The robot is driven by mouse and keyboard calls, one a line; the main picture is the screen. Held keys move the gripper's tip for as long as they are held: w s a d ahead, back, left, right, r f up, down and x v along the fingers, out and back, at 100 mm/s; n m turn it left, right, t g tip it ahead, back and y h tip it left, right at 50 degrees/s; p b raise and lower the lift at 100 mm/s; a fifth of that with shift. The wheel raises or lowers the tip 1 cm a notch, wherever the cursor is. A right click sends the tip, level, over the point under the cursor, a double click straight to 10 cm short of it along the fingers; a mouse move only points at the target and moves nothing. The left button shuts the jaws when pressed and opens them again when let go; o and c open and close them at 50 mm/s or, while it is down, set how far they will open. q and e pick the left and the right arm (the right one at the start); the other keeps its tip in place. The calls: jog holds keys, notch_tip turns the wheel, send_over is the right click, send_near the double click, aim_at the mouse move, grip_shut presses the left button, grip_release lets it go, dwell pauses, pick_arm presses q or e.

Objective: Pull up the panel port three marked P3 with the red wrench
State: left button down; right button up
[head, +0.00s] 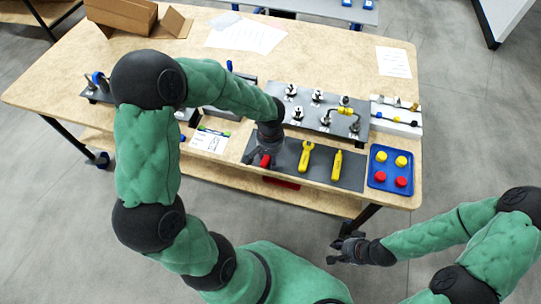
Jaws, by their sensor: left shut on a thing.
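My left gripper (262,154) is shut on the red wrench (265,161), at the left part of the dark tool mat (346,172). The gripper hides most of the wrench, and I cannot tell whether it is still touching the mat. The grey panel (303,115) lies behind the mat and carries several black and silver port fittings. Its labels are too small to read, so I cannot tell which port is P3. My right gripper (338,250) is open and empty, in front of the table and over the floor.
A yellow wrench (306,155) and another yellow tool (337,164) lie on the mat. A blue tray (377,184) holds red and yellow caps at right. A white rack (397,128) stands beside the panel. Papers (245,36) and a cardboard box (121,15) lie at the back.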

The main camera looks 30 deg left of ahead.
pick_arm(q)
jog(key=shift+s+d+r+p, duration=0.1)
jog(key=shift+s+r+p, duration=0.15)
jog(key=shift+r+p, duration=0.6)
jog(key=shift+s+r+p, duration=0.2)
jog(key=shift+r+p, duration=0.4)
jog(key=shift+r, duration=0.6)
jog(key=shift+s+d+r+p, duration=0.1)
jog(key=shift+s+r+p, duration=0.15)
jog(key=shift+r+p, duration=0.6)
jog(key=shift+r, duration=0.1)
